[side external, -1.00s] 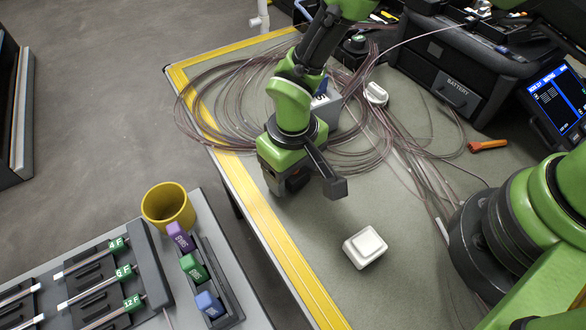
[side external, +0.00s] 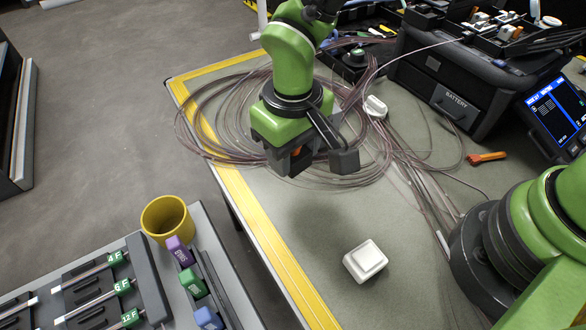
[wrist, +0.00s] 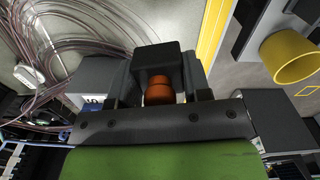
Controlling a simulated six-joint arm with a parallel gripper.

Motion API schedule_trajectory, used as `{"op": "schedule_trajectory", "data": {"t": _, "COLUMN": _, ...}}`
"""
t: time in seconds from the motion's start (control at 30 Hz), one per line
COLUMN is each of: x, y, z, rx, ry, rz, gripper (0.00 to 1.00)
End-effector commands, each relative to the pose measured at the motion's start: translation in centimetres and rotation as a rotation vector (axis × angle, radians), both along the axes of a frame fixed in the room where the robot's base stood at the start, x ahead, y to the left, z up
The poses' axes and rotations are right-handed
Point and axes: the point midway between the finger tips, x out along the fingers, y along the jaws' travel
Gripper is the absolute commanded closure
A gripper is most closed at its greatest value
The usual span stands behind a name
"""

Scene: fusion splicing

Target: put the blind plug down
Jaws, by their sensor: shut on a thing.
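My gripper (side external: 288,163) is shut on the blind plug and hangs above the grey-green mat, with a soft shadow below. In the wrist view the blind plug (wrist: 158,90) shows an orange rounded part between the two dark fingers. A dark block (wrist: 155,58) sits just beyond it, and I cannot tell for sure whether it is part of the plug. In the side view only a small orange patch of the plug (side external: 296,151) shows between the fingers; most of it is hidden. No contact with the mat shows.
A white box (side external: 366,261) lies on the mat (side external: 330,215). Coiled thin tubing (side external: 215,125) spreads behind my gripper. An orange-handled tool (side external: 486,158) lies right, near the battery case (side external: 450,95). A yellow cup (side external: 166,218) and tagged racks (side external: 95,290) stand on the side bench.

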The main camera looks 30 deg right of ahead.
Motion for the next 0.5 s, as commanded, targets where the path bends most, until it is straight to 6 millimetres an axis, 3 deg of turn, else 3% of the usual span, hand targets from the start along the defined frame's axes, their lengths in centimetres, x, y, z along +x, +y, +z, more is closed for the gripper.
{"op": "schedule_trajectory", "data": {"t": 0.1, "x": 0.1, "y": 0.0, "z": 1.6, "rx": 0.001, "ry": -0.003, "rz": 0.001, "gripper": 0.8}}
{"op": "schedule_trajectory", "data": {"t": 0.3, "x": 0.1, "y": -0.8, "z": 2.3, "rx": -0.001, "ry": 0.001, "rz": -0.017, "gripper": 0.8}}
{"op": "schedule_trajectory", "data": {"t": 0.37, "x": 0.2, "y": -2.0, "z": 2.3, "rx": -0.002, "ry": 0.003, "rz": -0.047, "gripper": 0.8}}
{"op": "schedule_trajectory", "data": {"t": 0.5, "x": 0.1, "y": -7.4, "z": 2.3, "rx": -0.003, "ry": 0.004, "rz": -0.178, "gripper": 0.8}}
